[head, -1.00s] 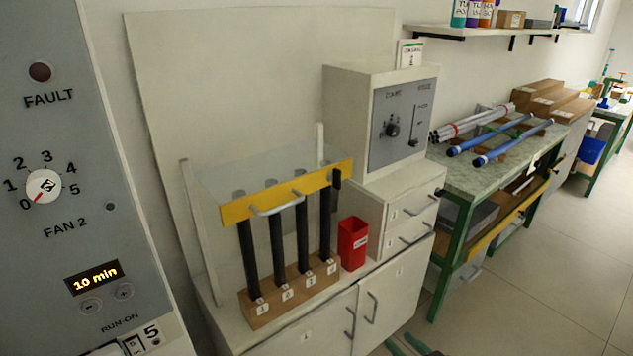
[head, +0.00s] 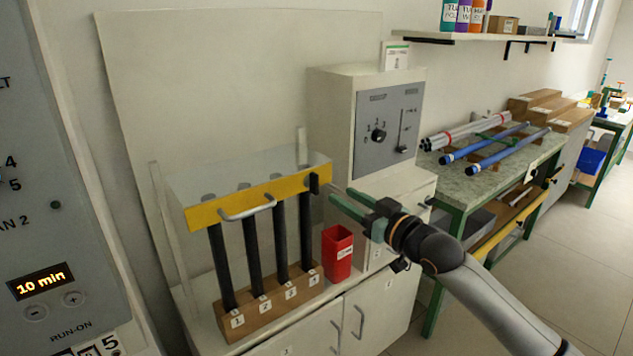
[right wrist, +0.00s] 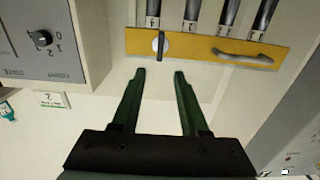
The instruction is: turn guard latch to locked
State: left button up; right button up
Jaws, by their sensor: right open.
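The guard latch (head: 314,184) is a small black handle at the right end of the yellow guard bar (head: 205,216). In the right wrist view the latch (right wrist: 161,45) has a pale round plate behind it, and its handle stands crosswise to the bar. My right gripper (head: 340,194) is open, with green fingers pointing at the latch from the right. In the right wrist view the gripper (right wrist: 159,75) has empty fingers, and the latch lies just beyond the fingertips, roughly between their lines, apart from them. My left gripper is not in view.
Black rods (head: 251,248) stand in a numbered wooden block (head: 228,322) behind the guard. A red bin (head: 338,255) is beside it, below my right gripper. A grey control box (head: 335,120) stands behind. A panel (head: 30,180) fills the left edge.

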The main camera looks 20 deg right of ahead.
aim_at(317, 180)
jog(key=x, duration=0.9)
jog(key=shift+w+a+f, duration=0.1)
jog(key=shift+w, duration=0.25)
grip_shut()
